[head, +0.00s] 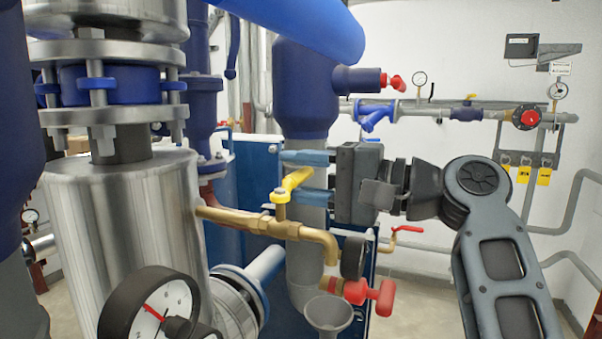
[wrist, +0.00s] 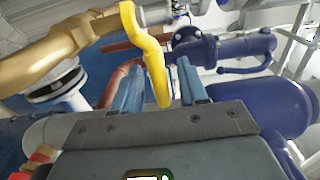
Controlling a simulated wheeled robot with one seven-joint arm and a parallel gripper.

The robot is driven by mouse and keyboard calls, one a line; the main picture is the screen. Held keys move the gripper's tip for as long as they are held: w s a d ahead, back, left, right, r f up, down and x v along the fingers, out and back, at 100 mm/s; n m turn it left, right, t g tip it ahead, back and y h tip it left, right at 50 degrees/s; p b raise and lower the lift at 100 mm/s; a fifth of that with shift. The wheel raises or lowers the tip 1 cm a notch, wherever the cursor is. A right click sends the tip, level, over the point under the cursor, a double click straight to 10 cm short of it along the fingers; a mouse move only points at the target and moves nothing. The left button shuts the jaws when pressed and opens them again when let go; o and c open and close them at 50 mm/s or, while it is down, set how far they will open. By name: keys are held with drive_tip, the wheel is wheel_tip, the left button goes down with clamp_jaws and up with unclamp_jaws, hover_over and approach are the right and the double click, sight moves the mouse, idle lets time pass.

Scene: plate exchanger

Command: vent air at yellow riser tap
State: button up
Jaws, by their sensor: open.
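The yellow tap lever (head: 293,182) sits on top of a brass pipe (head: 240,220) that comes out of the steel riser. The lever slants up and to the right from its stem. The pipe bends down at its right end, above a grey funnel (head: 328,316). My gripper (head: 284,176) is open, with its two blue fingers pointing left at the lever. In the wrist view, the lever's bent yellow arm (wrist: 156,70) reaches between the open fingers of my gripper (wrist: 158,72), with a gap visible on each side. The brass pipe (wrist: 50,62) is at the left there.
A pressure gauge (head: 155,308) stands in front of the steel riser (head: 120,225). A red-handled valve (head: 372,294) is just below my gripper. A dark blue vessel (head: 305,90) stands behind it. A large blue pipe (head: 300,25) crosses above. Open floor shows at right.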

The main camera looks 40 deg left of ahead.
drive_tip(key=shift+c, duration=0.3)
clamp_jaws()
idle(0.3)
